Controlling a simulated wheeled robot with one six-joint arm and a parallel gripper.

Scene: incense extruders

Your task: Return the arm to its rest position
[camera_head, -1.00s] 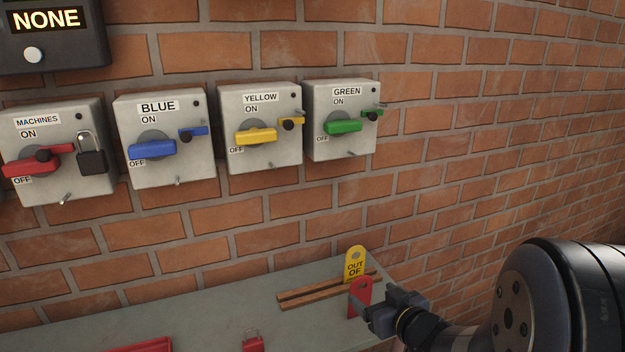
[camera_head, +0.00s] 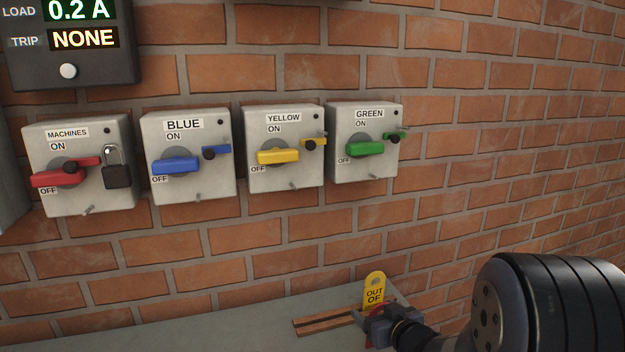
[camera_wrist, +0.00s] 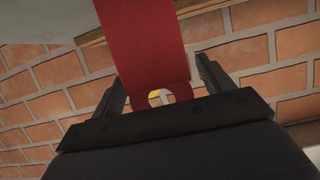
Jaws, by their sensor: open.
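My gripper (camera_head: 372,325) is low at the right in the head view, over the right end of the shelf. In the wrist view its two fingers (camera_wrist: 162,88) are spread apart. A red tag (camera_wrist: 145,45) with a round hole near its end lies between them, with gaps visible at both sides. In the head view my gripper hides most of the red tag. A yellow tag (camera_head: 375,288) reading "OUT OF" stands upright just behind the gripper.
A wooden strip (camera_head: 318,324) lies on the grey shelf (camera_head: 240,325). On the brick wall above are switch boxes: machines (camera_head: 110,200), blue (camera_head: 215,190), yellow (camera_head: 310,175) and green (camera_head: 375,170). A padlock (camera_head: 117,177) hangs on the machines box. A display (camera_head: 105,70) reads "NONE".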

